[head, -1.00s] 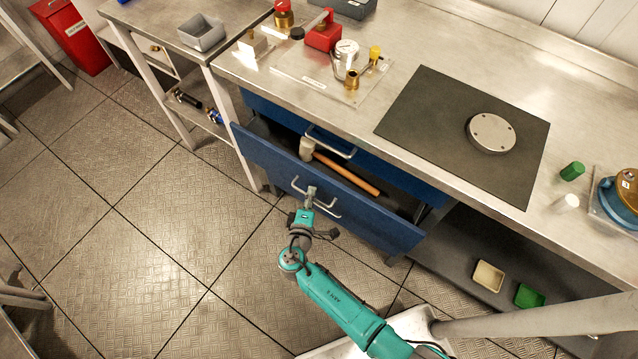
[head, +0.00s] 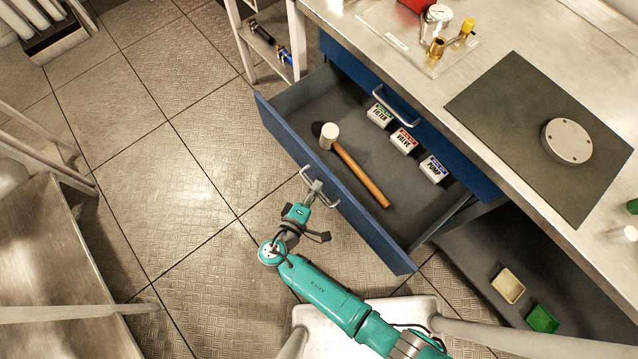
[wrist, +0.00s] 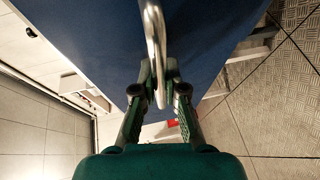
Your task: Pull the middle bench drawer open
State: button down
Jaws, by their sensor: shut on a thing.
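The blue bench drawer (head: 370,222) stands far out from the bench. Its inside shows a mallet (head: 352,165) with a pale head and wooden handle, and three small boxes labelled filter (head: 379,116), valve (head: 403,141) and pump (head: 433,169). My gripper (head: 312,190) is at the drawer's front, shut on its metal bar handle (head: 307,173). In the wrist view the handle (wrist: 153,40) runs down between the two fingers (wrist: 160,85) against the blue front. The fingertips' contact is partly hidden there.
Above is another blue drawer front (head: 440,140), shut, with its own handle (head: 395,106). The steel bench top holds a dark mat (head: 520,120) with a round metal flange (head: 567,141). A lower shelf holds a beige tray (head: 507,286) and a green tray (head: 542,318). Open floor lies left of the drawer.

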jog(key=shift+s, duration=0.1)
jog(key=c, duration=1.5)
grip_release()
jog(key=v, duration=0.7)
jog(key=shift+s+a, duration=0.15)
jog(key=shift+s, duration=0.05)
